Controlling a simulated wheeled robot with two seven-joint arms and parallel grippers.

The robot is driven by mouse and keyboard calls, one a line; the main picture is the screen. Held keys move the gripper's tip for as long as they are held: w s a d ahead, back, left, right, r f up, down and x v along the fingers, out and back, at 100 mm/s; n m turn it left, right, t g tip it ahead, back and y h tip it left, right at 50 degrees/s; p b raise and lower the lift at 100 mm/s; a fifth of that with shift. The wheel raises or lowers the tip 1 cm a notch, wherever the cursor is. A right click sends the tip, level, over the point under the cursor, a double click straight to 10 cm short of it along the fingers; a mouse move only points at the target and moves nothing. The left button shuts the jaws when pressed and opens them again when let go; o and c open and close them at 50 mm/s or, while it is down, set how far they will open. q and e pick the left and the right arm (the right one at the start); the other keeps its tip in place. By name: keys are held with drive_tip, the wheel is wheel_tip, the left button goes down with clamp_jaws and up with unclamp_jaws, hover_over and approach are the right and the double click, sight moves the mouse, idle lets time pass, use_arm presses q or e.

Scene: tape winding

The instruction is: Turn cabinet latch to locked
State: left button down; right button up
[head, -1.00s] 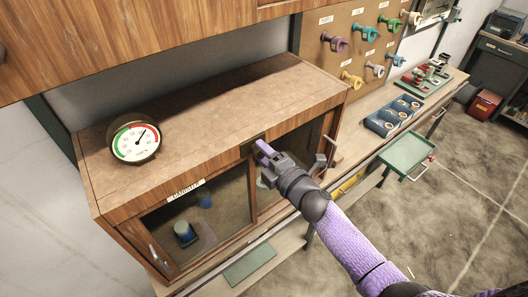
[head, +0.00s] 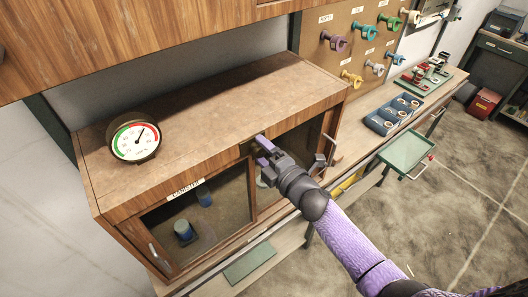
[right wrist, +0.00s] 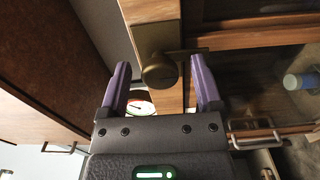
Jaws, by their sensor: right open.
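The wooden cabinet (head: 110,205) stands below left of centre with framed glass doors in front. Its brass latch, a round knob on a plate, shows in the right wrist view (right wrist: 159,70); in the head view my gripper mostly covers it. The knob sits between the two purple fingers of my right gripper (right wrist: 160,68), which are apart on either side of it. In the head view this gripper (head: 263,144) is at the cabinet's front, below the top edge, where the doors meet. Whether a finger touches the knob I cannot tell. My left gripper is not in view.
A round gauge (head: 136,141) sits on the cabinet top. Blue canisters (head: 184,231) stand behind the left glass. A wooden upper cabinet (head: 130,40) overhangs. To the right are a pegboard with coloured knobs (head: 335,41), a blue tray (head: 371,123) and a green tray (head: 405,150).

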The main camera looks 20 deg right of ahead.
drive_tip(key=v, duration=1)
drive_tip(key=shift+b, duration=0.3)
drive_tip(key=s+d+f+m+g+h+b, duration=0.1)
drive_tip(key=s+f+m+g+h+b, duration=0.25)
drive_tip(key=f, duration=0.95)
drive_tip(key=s+d+f+m+g+b, duration=0.15)
drive_tip(key=s+f+m+b, duration=0.45)
drive_tip(key=f, duration=0.8)
drive_tip(key=s+d+f+m+g+h+b, duration=0.1)
drive_tip(key=s+f+m+g+h+b, duration=0.15)
drive_tip(key=f+b, duration=0.7)
drive_tip(key=s+a+f+m+g+b, duration=0.2)
drive_tip(key=s+f+m+g+b, duration=0.4)
drive_tip(key=s+f, duration=1.6)
drive_tip(key=f+m+g, duration=0.1)
drive_tip(key=g, duration=0.2)
drive_tip(key=shift+a+f+b, duration=0.25)
drive_tip(key=shift+f+b, duration=0.05)
drive_tip(key=shift+f, duration=0.1)
